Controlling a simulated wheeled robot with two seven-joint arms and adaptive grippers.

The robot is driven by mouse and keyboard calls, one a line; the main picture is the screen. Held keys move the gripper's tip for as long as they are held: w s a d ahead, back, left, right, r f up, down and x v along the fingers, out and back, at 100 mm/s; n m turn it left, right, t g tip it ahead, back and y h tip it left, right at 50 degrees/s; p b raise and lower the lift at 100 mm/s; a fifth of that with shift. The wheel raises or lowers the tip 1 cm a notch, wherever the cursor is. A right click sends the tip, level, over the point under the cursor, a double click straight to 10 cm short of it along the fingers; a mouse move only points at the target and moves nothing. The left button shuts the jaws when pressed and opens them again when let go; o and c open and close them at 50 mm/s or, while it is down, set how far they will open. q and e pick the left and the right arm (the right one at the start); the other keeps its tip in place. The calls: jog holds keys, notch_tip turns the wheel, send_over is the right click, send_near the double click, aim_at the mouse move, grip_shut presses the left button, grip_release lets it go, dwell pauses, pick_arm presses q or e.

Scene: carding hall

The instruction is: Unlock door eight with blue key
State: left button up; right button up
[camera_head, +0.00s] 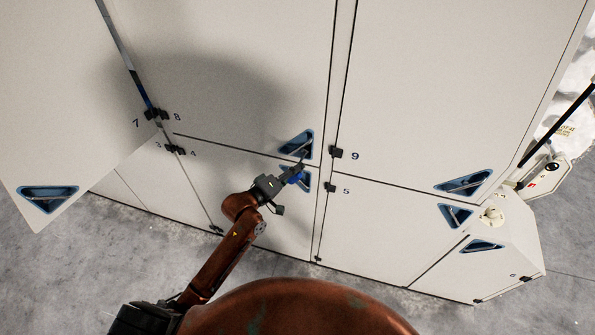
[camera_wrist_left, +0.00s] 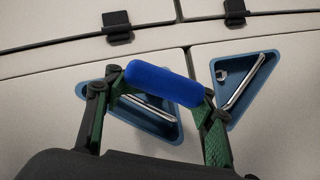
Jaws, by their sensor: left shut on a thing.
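My left gripper (camera_head: 291,178) is shut on the blue key (camera_wrist_left: 165,85). The key's thick blue handle lies across between the two fingers in the left wrist view; its shaft is hidden. Door eight (camera_head: 235,90) is the pale upper middle panel, marked 8 near its lower left corner, and looks closed. Its blue triangular handle recess (camera_head: 297,143) is at its lower right corner, just above my gripper. In the left wrist view, this recess (camera_wrist_left: 150,117) seems to be the one behind the key. I cannot tell whether the key touches the door. My right gripper is not in view.
A second blue recess (camera_head: 305,183), on the door below, lies right behind my gripper. The door marked 7 (camera_head: 70,110) seems to stand swung out at the left. Black hinges (camera_head: 336,153) stick out right of door eight. Grey floor (camera_head: 75,270) is clear at lower left.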

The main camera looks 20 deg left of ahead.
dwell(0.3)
pick_arm(q)
jog(key=shift+f+n+h+b, duration=0.1)
jog(key=shift+n+h+b, duration=0.25)
jog(key=shift+n, duration=0.15)
jog(key=shift+n+t+h+b, duration=0.3)
jog(key=shift+n+t, duration=0.1)
jog(key=shift+n, duration=0.1)
jog(key=shift+n+t+b, duration=0.3)
jog(key=shift+n+b, duration=0.2)
jog(key=shift+n+h+b, duration=0.25)
jog(key=shift+n+b, duration=0.2)
jog(key=shift+n, duration=0.05)
